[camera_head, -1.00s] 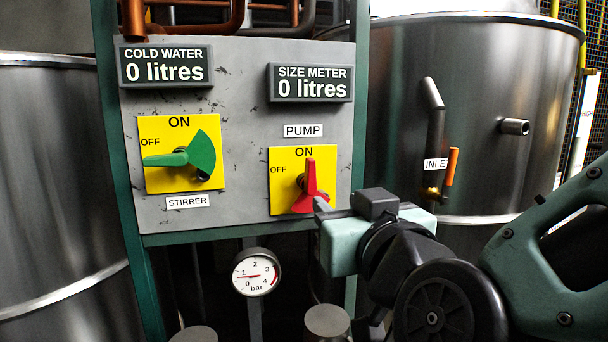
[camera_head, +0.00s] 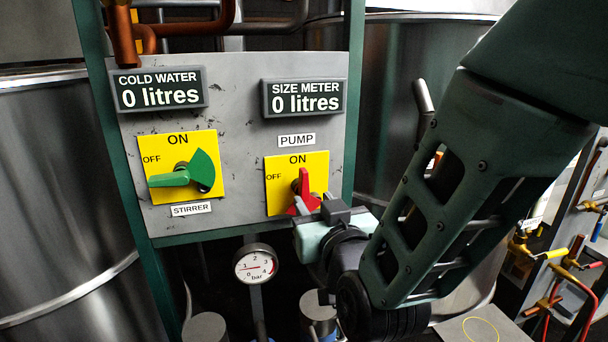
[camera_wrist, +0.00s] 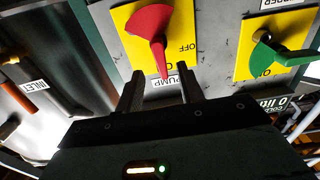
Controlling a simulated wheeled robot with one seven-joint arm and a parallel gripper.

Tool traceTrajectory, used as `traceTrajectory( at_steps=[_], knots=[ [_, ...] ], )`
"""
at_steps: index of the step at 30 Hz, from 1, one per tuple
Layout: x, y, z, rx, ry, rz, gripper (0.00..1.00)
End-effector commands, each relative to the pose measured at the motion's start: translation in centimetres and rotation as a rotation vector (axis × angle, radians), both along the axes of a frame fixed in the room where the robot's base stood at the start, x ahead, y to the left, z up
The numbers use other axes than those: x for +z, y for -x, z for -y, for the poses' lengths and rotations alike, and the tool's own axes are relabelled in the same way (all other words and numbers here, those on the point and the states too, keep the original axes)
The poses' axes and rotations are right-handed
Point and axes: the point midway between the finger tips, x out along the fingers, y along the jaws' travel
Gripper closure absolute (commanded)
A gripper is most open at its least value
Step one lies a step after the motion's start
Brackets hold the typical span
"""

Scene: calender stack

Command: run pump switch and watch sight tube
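The pump switch (camera_head: 304,190) is a red handle on a yellow plate; its narrow end points up to ON. The wrist view shows it upside down (camera_wrist: 153,35). My gripper (camera_head: 306,210) is just below it in the head view and hides part of the plate. In the wrist view my two fingers (camera_wrist: 160,72) are apart and empty, with the handle's narrow tip between their ends in the picture; I cannot tell if they touch. The size meter (camera_head: 305,98) reads 0 litres. I cannot make out a sight tube.
The green stirrer switch (camera_head: 180,175) points to OFF. The cold water display (camera_head: 159,91) reads 0 litres. A bar gauge (camera_head: 255,264) hangs below the panel (camera_head: 235,155). Steel tanks (camera_head: 50,190) stand on both sides; pipes and valves (camera_head: 565,265) are at right.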

Motion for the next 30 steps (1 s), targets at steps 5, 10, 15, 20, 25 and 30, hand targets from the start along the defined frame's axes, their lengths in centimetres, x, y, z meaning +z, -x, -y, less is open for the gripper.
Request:
traceTrajectory(
  at_steps=[5,10,15,20,25,30],
  knots=[
    [0.2,-3.5,-1.0,-0.002,0.001,0.0,0.62],
    [0.2,-5.7,-1.6,-0.001,0.001,0.0,0.62],
    [0.1,-6.7,-2.0,0.001,0.001,0.0,0.62],
    [0.0,-6.9,-2.0,0.001,0.001,0.0,0.62],
    [0.0,-6.9,-2.0,0.001,0.0,0.0,0.71],
    [0.0,-6.8,-2.0,0.001,0.0,0.0,1.0]
  ],
)
